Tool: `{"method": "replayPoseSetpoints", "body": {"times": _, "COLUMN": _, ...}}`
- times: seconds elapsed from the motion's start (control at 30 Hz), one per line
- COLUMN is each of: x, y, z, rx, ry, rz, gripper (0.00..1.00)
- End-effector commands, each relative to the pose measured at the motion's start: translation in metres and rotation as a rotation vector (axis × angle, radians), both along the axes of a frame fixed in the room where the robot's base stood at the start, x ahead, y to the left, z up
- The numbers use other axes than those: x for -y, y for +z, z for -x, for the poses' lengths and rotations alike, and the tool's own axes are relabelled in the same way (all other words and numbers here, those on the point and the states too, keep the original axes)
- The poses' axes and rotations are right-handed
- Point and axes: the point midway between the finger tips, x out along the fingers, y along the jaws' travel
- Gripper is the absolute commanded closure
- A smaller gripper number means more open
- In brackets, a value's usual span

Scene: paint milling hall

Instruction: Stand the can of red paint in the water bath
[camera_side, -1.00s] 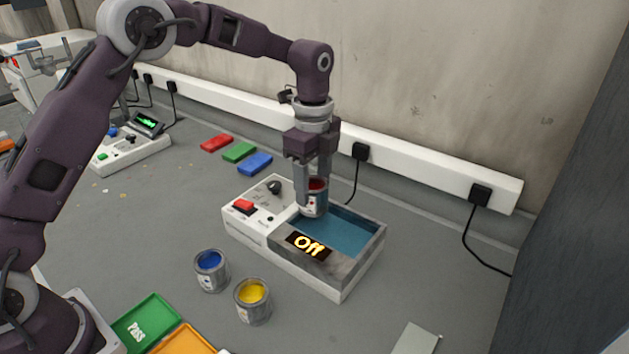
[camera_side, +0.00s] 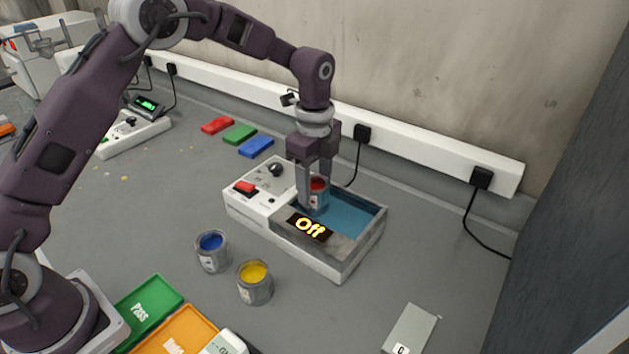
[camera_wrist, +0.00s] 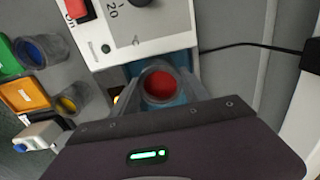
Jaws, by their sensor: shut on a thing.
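The can of red paint (camera_side: 319,192) is held upright between the fingers of my gripper (camera_side: 313,190). The can's open top shows red paint in the wrist view (camera_wrist: 159,86), with a finger on each side. The can is at the left end of the basin of the water bath (camera_side: 362,262), its lower part inside the rim. Whether its base touches the basin floor cannot be told.
A can of blue paint (camera_side: 212,254) and a can of yellow paint (camera_side: 255,284) stand in front of the bath. Green (camera_side: 150,303) and orange (camera_side: 183,335) trays lie at the front left. Red, green and blue blocks lie behind. A wall trunking (camera_side: 420,157) with plugs runs behind the bath.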

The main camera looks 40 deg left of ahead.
Motion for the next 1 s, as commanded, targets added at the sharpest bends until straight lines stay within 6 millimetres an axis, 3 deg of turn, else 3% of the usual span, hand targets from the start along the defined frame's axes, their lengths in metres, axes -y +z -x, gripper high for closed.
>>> {"method": "replayPoseSetpoints", "body": {"times": 0.4, "x": 0.0, "y": -0.008, "z": 0.0, "rx": -0.001, "ry": 0.001, "rz": 0.0, "gripper": 0.94}}
{"method": "replayPoseSetpoints", "body": {"times": 0.43, "x": 0.0, "y": -0.008, "z": 0.0, "rx": -0.001, "ry": 0.001, "rz": 0.0, "gripper": 0.41}}
{"method": "replayPoseSetpoints", "body": {"times": 0.53, "x": 0.0, "y": -0.008, "z": 0.0, "rx": 0.0, "ry": 0.001, "rz": 0.0, "gripper": 0.22}}
{"method": "replayPoseSetpoints", "body": {"times": 0.8, "x": 0.0, "y": -0.006, "z": 0.0, "rx": 0.001, "ry": 0.0, "rz": 0.0, "gripper": 0.22}}
{"method": "replayPoseSetpoints", "body": {"times": 1.0, "x": 0.0, "y": 0.032, "z": -0.001, "rx": 0.005, "ry": 0.001, "rz": 0.001, "gripper": 0.22}}
